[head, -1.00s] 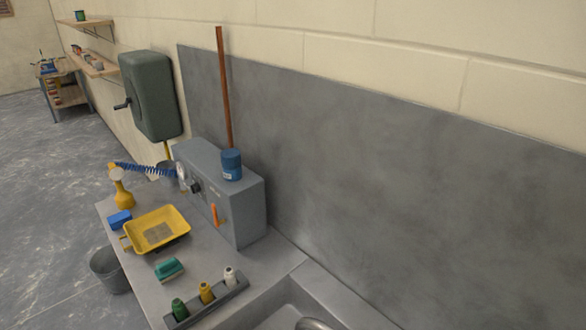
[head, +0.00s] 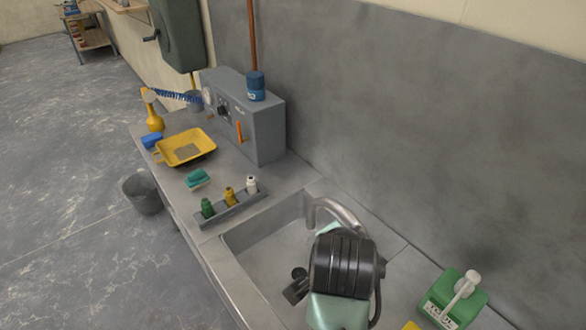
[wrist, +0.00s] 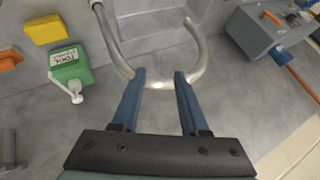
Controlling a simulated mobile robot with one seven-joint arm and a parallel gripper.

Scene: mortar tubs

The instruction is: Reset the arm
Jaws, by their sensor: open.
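In the head view my black wrist and pale green arm are over the sink, beside the faucet (head: 343,213). My fingers are hidden there.
A grey sink (head: 262,240) is set in the counter. A green container (head: 455,297) stands to its right. A rack with several bottles (head: 231,206), a yellow tray (head: 185,148), and a grey box machine (head: 262,120) are left and behind. A bucket (head: 142,193) stands on the floor.

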